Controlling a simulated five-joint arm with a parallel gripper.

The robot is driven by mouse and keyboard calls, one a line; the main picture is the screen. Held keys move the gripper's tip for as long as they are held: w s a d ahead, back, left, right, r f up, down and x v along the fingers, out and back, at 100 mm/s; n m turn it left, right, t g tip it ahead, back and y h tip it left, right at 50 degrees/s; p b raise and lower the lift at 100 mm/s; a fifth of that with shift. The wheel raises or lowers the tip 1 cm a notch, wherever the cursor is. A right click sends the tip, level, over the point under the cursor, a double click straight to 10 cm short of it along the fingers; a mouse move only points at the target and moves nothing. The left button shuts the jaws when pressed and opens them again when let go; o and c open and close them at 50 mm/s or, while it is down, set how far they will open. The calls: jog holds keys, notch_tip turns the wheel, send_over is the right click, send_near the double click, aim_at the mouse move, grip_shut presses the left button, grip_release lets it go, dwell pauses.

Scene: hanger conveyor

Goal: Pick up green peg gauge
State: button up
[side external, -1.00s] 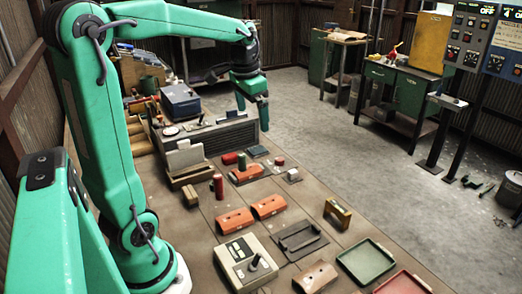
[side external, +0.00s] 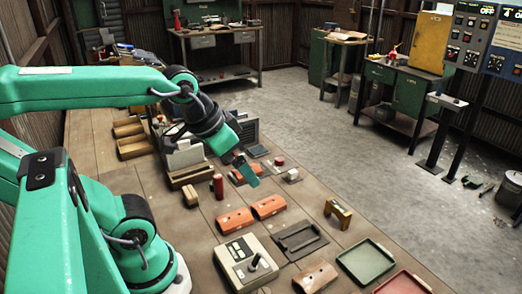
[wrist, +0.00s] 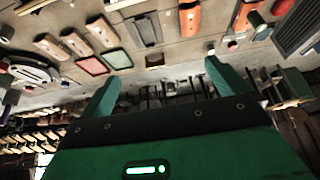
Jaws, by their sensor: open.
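My gripper (side external: 243,165) is open and empty, tilted downward above the orange holder (side external: 238,177) near the middle of the bench. In the wrist view its two green fingers (wrist: 160,75) stand wide apart with nothing between them. The green peg gauge is hidden behind my gripper in the side view. In the wrist view a dark green round shape (wrist: 257,20) beside an orange holder (wrist: 245,14) may be the peg, but it is small and blurred. I cannot tell whether the gripper touches anything.
A red peg (side external: 218,185) stands left of the gripper. Another red piece (side external: 279,160) is at right. Two orange holders (side external: 236,219), a control box (side external: 246,261), a yellow bracket (side external: 338,211) and a green tray (side external: 366,260) lie nearer the camera. Bare bench shows between them.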

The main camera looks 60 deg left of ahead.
jog(key=shift+s+d+f, duration=0.15)
jog(key=shift+s, duration=0.05)
jog(key=c, duration=1.1)
jog(key=shift+o, duration=0.2)
jog(key=shift+w, duration=0.1)
jog(key=w+a+f+g, duration=0.2)
jog(key=w+a+g, duration=0.1)
jog(key=w+a, duration=0.9)
jog(key=w+a+f+g, duration=0.1)
jog(key=a+f, duration=0.2)
jog(key=a, duration=0.2)
jog(key=w+a+f+m, duration=0.1)
jog(key=a+f, duration=0.3)
jog(key=a, duration=0.1)
jog(key=w+a+f+g, duration=0.1)
jog(key=a+f, duration=0.3)
jog(key=a, duration=0.1)
jog(key=shift+w+a+f+m+g, duration=0.2)
jog(key=shift+a+m+g, duration=0.1)
jog(key=shift+m, duration=0.1)
jog(key=shift+s+a+f, duration=0.1)
jog(key=shift+a+f, duration=0.2)
jog(key=shift+a, duration=0.05)
